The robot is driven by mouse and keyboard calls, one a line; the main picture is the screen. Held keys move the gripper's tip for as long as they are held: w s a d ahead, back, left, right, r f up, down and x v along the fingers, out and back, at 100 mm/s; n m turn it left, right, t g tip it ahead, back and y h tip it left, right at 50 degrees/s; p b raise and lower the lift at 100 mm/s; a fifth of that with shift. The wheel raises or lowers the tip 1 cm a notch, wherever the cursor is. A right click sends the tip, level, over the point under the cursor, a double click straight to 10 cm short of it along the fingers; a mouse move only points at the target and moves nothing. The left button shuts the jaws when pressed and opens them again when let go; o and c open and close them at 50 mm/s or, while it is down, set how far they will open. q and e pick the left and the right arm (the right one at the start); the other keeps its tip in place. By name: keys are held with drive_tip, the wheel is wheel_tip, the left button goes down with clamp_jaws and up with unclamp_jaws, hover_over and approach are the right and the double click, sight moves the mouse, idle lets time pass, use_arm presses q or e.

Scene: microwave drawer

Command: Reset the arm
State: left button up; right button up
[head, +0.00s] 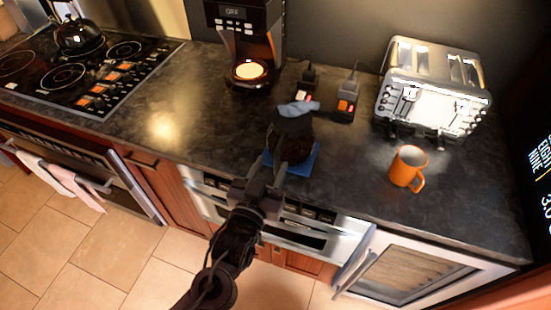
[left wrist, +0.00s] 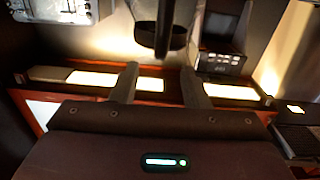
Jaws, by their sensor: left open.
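My left arm comes up from the bottom in the head view. Its left gripper (head: 279,172) is open, with its fingers pointing toward the counter, close to a dark rounded object (head: 292,135) on a blue mat (head: 308,160). I cannot tell whether the fingers touch that object. In the left wrist view, the two fingers of the left gripper (left wrist: 159,68) stand apart with nothing visible gripped between them. My right gripper is in neither view.
The counter (head: 190,85) holds a coffee maker (head: 246,35), a toaster (head: 430,95) and an orange mug (head: 407,167). A stove with a kettle (head: 78,35) is at left. Below are a silver panel (head: 215,190) and a white-framed, windowed front (head: 440,255). Floor shows at lower left.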

use_arm(q)
drive_tip(key=s+a+f+g+y+b, duration=0.1)
drive_tip(key=s+a+f+g, duration=0.25)
drive_tip(key=f, duration=1.05)
drive_tip(key=s+a+f+g+y+b, duration=0.1)
drive_tip(key=s+a+f+g+y, duration=0.3)
drive_tip(key=f, duration=1)
drive_tip(key=s+a+f+g+h+b, duration=0.15)
drive_tip(key=a+f, duration=0.45)
drive_tip(key=f, duration=0.7)
drive_tip(key=s+a+f+g, duration=0.2)
drive_tip(key=s+f, duration=0.4)
drive_tip(key=s, duration=0.3)
drive_tip(key=s+a+f+g+y, duration=0.1)
drive_tip(key=s+a+f+g, duration=0.1)
drive_tip(key=s+f, duration=0.4)
drive_tip(key=s+a+f+n+g+y, duration=0.1)
drive_tip(key=s+a+f+g, duration=0.2)
drive_tip(key=s, duration=0.9)
wheel_tip(320, 180, down, 3)
drive_tip(key=shift+s+r, duration=0.1)
drive_tip(key=shift+s, duration=0.1)
